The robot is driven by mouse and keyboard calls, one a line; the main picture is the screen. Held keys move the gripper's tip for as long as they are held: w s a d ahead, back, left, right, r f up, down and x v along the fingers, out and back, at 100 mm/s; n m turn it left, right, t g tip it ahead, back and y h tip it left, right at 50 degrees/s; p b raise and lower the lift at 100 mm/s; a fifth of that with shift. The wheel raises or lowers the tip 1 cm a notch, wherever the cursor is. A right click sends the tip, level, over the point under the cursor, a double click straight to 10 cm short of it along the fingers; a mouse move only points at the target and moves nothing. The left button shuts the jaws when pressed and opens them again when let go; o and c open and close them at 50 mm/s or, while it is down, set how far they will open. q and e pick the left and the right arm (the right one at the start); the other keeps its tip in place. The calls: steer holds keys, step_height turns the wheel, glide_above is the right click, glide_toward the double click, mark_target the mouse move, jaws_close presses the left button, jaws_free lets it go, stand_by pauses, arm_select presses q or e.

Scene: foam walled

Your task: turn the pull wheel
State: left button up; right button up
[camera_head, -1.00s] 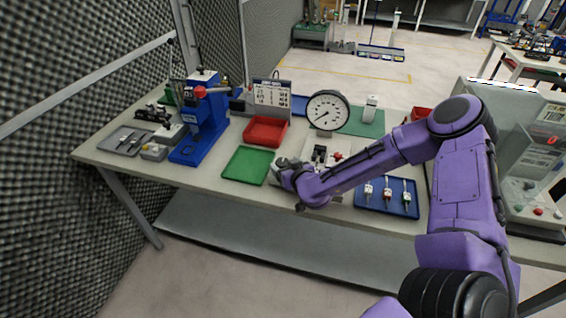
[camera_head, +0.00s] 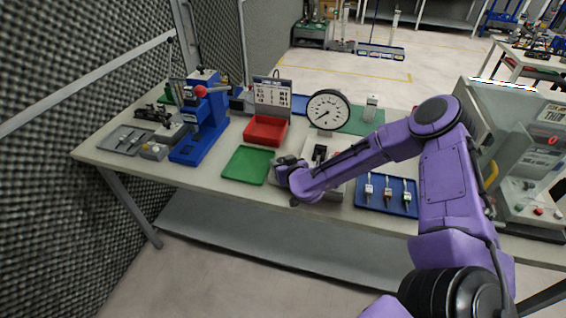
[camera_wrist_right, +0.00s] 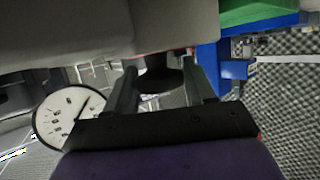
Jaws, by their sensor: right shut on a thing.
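The gauge stand has a round white dial (camera_head: 327,109) and a grey base with a dark clamp (camera_head: 319,153) on the table. My right gripper (camera_head: 281,165) is low at the left end of this base, just right of the green tray. In the right wrist view its two fingers (camera_wrist_right: 163,88) are on either side of a dark rounded part, likely the pull wheel (camera_wrist_right: 163,76), and shut on it. The wheel is hidden by my gripper in the head view. The dial (camera_wrist_right: 65,118) also shows in the wrist view. My left gripper is not in view.
A green tray (camera_head: 248,165) lies left of my gripper, with a red bin (camera_head: 265,132) behind it. A blue tray (camera_head: 372,204) with several small tools lies right. A blue press (camera_head: 205,130) stands at the left. A clear-walled machine (camera_head: 520,140) stands at the right.

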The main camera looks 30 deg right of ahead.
steer(key=shift+h, duration=0.3)
steer(key=m+g+h, duration=0.1)
steer(key=m+h, duration=0.2)
steer(key=shift+w+a+r, duration=0.1)
steer(key=m+g+h, duration=0.2)
steer(key=m+h, duration=0.1)
steer(key=m, duration=0.1)
steer(key=shift+g+h, duration=0.3)
steer(key=shift+g, duration=0.1)
steer(key=m+g+h+b, duration=0.1)
steer(key=m+g+h, duration=0.1)
steer(key=m+g, duration=0.1)
steer(key=shift+f+b, duration=0.2)
steer(key=shift+b, duration=0.1)
steer(key=shift+r+m+g+h+b, duration=0.1)
steer(key=shift+m+g+h+b, duration=0.65)
steer(key=shift+m+g, duration=0.95)
steer(key=shift+g, duration=0.3)
steer(key=o, duration=0.9)
steer(key=shift+o, duration=0.2)
